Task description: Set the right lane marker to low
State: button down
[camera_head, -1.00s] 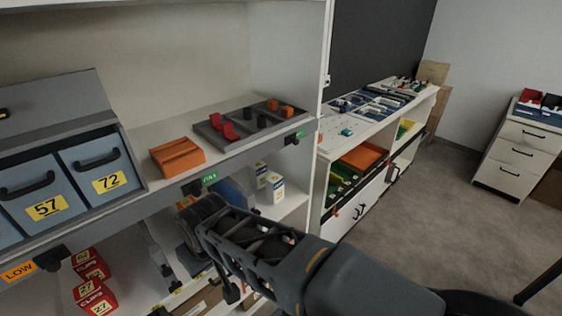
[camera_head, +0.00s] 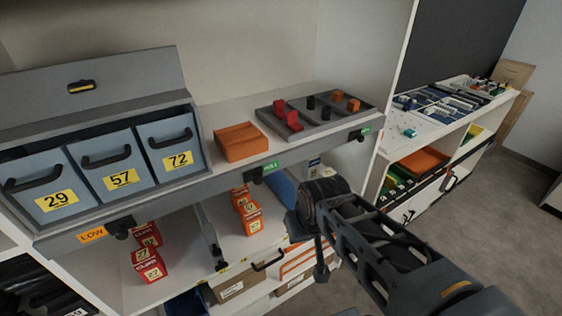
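Three lane markers sit along the grey shelf edge. The right marker (camera_head: 366,131) shows a small green label beside a dark knob, its text too small to read surely. The middle marker (camera_head: 268,166) shows a green label that seems to read FULL. The left marker (camera_head: 91,235) shows an orange LOW label. My gripper (camera_head: 312,246) hangs in front of the shelf, below and left of the right marker and apart from it. The fingers are dark and partly hidden by my wrist, so their opening is unclear.
Red cartons (camera_head: 150,265) stand in lanes below. A white cabinet (camera_head: 425,140) is at right. Floor at the right is clear.

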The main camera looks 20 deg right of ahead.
aim_at(355, 135)
jog(key=z, duration=1.75)
jog(key=k, duration=1)
jog(key=u, duration=1.25)
jog(key=i, duration=0.5)
jog(key=u, duration=0.05)
